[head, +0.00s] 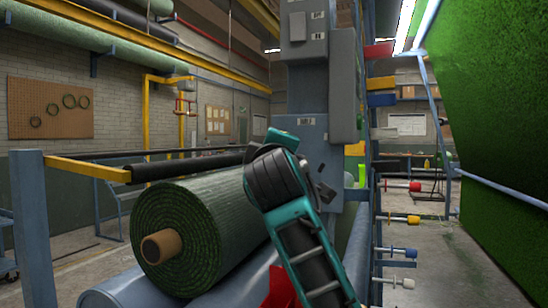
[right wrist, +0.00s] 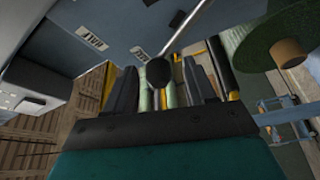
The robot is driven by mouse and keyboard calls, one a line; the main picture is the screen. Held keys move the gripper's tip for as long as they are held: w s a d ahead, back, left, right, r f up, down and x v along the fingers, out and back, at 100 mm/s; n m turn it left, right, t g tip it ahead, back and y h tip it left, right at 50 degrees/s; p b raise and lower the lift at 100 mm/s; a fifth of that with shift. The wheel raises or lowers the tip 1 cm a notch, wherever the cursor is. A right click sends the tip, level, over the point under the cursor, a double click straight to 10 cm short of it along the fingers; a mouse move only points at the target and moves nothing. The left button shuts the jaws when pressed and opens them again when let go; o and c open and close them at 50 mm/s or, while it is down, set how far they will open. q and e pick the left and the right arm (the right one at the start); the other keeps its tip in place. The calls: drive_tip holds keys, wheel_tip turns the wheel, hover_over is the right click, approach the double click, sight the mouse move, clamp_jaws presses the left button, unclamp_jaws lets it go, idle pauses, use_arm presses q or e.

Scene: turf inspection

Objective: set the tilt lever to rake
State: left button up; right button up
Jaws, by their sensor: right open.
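The tilt lever shows in the right wrist view as a thin metal rod with a round black knob (right wrist: 159,72). The rod slants up and right from the knob, beside a grey-blue panel (right wrist: 110,20) with small white labels. My right gripper (right wrist: 160,66) is open, one dark finger on each side of the knob in the picture. I cannot tell whether a finger touches it. In the head view my teal right arm reaches up to the grey column (head: 305,95), its gripper (head: 323,188) partly hidden; the lever cannot be made out there. My left gripper is not in view.
A large green turf roll (head: 205,225) on a brown core lies left of my arm, above a blue roller (head: 125,290). Coloured pegs (head: 400,219) stick out at the right. A green turf sheet (head: 490,110) hangs far right, with open floor (head: 460,260) below.

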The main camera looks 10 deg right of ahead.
drive_tip(key=b+v, duration=0.2)
drive_tip(key=v, duration=1)
drive_tip(key=shift+s, duration=0.25)
